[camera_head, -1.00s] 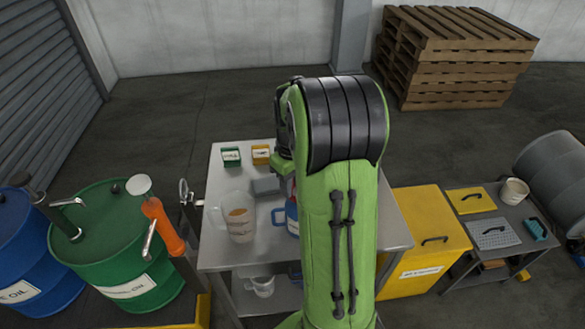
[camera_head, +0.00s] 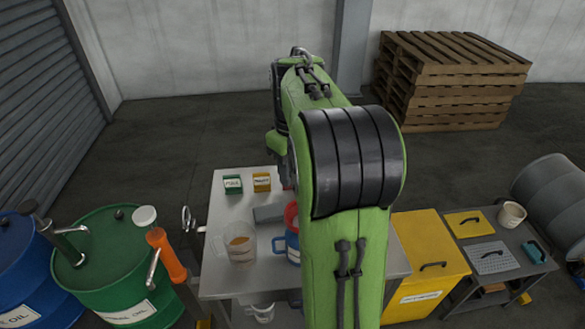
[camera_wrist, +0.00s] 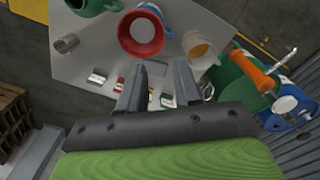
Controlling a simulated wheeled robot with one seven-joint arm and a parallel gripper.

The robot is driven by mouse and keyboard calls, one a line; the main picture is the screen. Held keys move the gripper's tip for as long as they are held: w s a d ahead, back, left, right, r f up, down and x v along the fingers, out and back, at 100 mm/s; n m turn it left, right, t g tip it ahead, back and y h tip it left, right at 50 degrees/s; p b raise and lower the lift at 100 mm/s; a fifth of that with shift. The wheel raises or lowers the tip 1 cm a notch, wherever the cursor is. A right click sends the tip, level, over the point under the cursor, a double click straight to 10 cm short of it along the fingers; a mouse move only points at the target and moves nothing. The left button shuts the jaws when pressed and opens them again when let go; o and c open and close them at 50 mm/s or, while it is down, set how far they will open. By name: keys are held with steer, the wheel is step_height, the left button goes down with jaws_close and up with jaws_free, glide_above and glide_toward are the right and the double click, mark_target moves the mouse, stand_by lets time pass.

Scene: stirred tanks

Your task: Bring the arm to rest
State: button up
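My green arm fills the middle of the head view, with its black-banded elbow in front and its forearm reaching up and away above the table. My gripper is not clearly visible there. In the wrist view my gripper (camera_wrist: 158,88) shows two dark fingers standing apart. It is open, with nothing held between them and the table top beyond. The metal table (camera_head: 228,205) lies beyond and below my arm.
Small green (camera_head: 232,184) and yellow (camera_head: 262,182) boxes sit at the table's back. Green (camera_head: 110,260) and blue (camera_head: 28,265) drums with pumps stand left. A yellow cabinet (camera_head: 428,250) and low cart (camera_head: 495,258) stand right. Pallets (camera_head: 450,85) are stacked behind; open floor lies between.

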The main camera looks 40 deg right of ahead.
stand_by(0.4)
steer(key=s+a+r+t, duration=0.2)
steer(key=s+a, duration=0.2)
steer(key=a, duration=0.3)
steer(key=s+a+r+t, duration=0.1)
steer(key=s+a+r, duration=0.15)
steer(key=a, duration=0.45)
steer(key=s+a+f+t, duration=0.2)
steer(key=s+a+f, duration=0.2)
steer(key=s, duration=0.4)
steer(key=shift+s+a+t, duration=0.3)
steer(key=shift+a, duration=0.25)
